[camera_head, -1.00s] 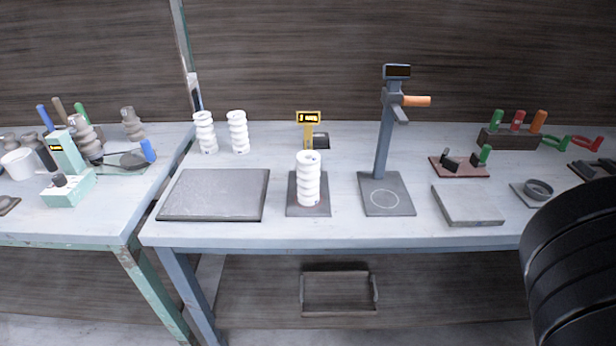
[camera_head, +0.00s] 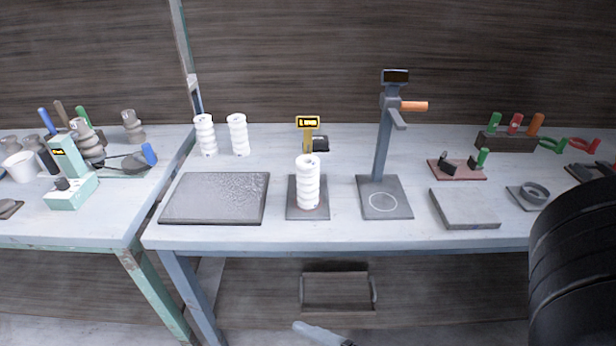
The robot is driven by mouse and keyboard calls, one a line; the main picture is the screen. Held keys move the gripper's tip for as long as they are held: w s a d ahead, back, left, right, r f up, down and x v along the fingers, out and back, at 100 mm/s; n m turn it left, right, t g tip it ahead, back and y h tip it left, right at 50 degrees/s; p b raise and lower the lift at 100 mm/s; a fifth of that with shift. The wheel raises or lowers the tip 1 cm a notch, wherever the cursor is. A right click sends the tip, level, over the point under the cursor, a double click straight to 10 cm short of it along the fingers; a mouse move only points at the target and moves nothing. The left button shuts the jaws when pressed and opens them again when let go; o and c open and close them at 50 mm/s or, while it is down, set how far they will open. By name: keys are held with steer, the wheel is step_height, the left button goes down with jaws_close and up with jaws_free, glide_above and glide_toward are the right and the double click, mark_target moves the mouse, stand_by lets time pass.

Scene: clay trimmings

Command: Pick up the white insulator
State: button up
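Three white ribbed insulators are in view. One white insulator (camera_head: 308,183) stands upright on a small dark plate (camera_head: 293,211) with a yellow display behind it. Two more white insulators, (camera_head: 205,135) and (camera_head: 238,135), stand upright side by side at the back left of the table. A pale grey piece that looks like the tip of my gripper (camera_head: 322,334) pokes in at the bottom edge, below and in front of the table, apart from every insulator. Most of it is out of frame, so its opening is hidden.
A dark flat mat (camera_head: 213,199) lies left of the middle insulator. A tall blue-grey stand (camera_head: 383,150) with an orange handle rises to its right. A grey slab (camera_head: 464,209) lies farther right. The left table (camera_head: 120,208) holds grey-brown insulators and a pale green device (camera_head: 70,190).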

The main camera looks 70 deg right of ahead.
steer(key=w+d+n+h+p, duration=0.1)
steer(key=w+d+n+h, duration=0.2)
steer(key=w+d+n, duration=0.25)
steer(key=n+g+h+p, duration=0.4)
steer(key=n+g+h, duration=0.2)
steer(key=n+h, duration=0.45)
glide_toward(311, 176)
steer(key=shift+n, duration=0.3)
steer(key=x, duration=0.8)
steer(key=shift+w+d, duration=0.1)
steer(key=shift+d, duration=0.05)
steer(key=p+x, duration=0.1)
steer(key=x, duration=0.6)
steer(key=shift+w+d+f, duration=0.1)
steer(key=shift+w+d, duration=0.05)
steer(key=shift+w, duration=0.2)
jaws_close()
